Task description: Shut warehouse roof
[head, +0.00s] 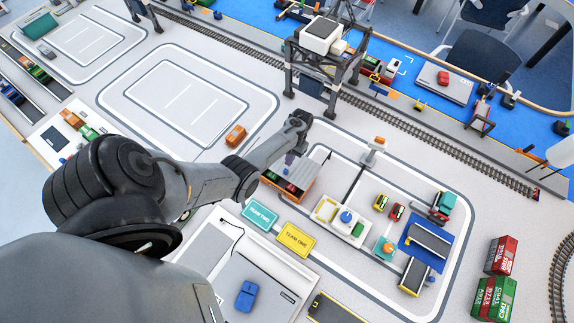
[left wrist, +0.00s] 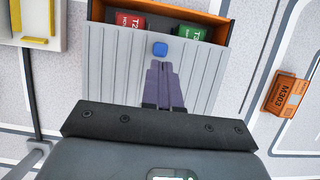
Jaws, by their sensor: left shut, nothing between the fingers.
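The warehouse (head: 295,199) is an orange box in the middle of the head view. Its grey ribbed roof (left wrist: 120,70) covers part of it and leaves a gap open. A red container (left wrist: 126,22) and a green container (left wrist: 187,32) show inside the gap in the left wrist view. A blue knob (left wrist: 160,49) sits on the roof near the gap's edge. My left gripper (left wrist: 162,66) is shut and empty, its purple fingertips just short of the knob in the picture. I cannot tell if they touch it. In the head view the left gripper (head: 290,158) is above the roof. My right gripper is not in view.
An orange container (left wrist: 287,95) marked M303 lies beside the warehouse. A dark gantry crane (head: 322,60) stands behind it, near the rail track. A white-and-yellow model (head: 338,216) stands to the right, with small vehicles beyond. Team signs (head: 296,240) lie in front.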

